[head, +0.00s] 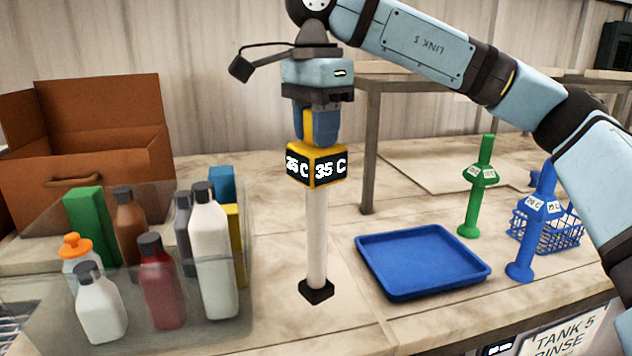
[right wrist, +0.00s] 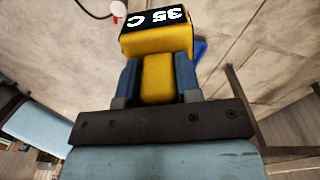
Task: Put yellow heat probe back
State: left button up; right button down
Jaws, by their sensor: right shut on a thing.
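The yellow heat probe (head: 316,168) has a yellow head with black faces reading 35 C, a white shaft (head: 316,240) and a black foot (head: 316,291). My right gripper (head: 316,128) is shut on the probe's yellow grip and holds it upright. The probe hangs in front of the table, and I cannot tell whether its foot touches the surface. In the right wrist view, the probe's yellow head (right wrist: 158,36) shows between and beyond the fingers of my right gripper (right wrist: 160,80). My left gripper is not in view.
A clear bin (head: 215,330) with several bottles and boxes stands left. A brown open case (head: 85,130) is behind it. A blue tray (head: 425,290) lies right of the probe. A green probe (head: 477,190), a blue probe (head: 530,225) and a blue basket (head: 572,235) stand farther right.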

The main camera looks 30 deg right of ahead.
aim_at(317, 179)
jog(key=f, duration=0.3)
jog(key=shift+s, duration=0.25)
notch_tip(317, 179, down, 4)
jog(key=shift+w+f+p, duration=0.1)
jog(key=shift+f+p, duration=0.1)
jog(key=shift+p, duration=0.1)
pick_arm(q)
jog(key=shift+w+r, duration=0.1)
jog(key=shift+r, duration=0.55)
pick_arm(e)
jog(key=shift+f, duration=0.1)
jog(key=shift+a+f+b, duration=0.1)
jog(key=shift+f+b, duration=0.05)
jog(key=shift+b, duration=0.15)
jog(key=c, duration=0.8)
grip_release()
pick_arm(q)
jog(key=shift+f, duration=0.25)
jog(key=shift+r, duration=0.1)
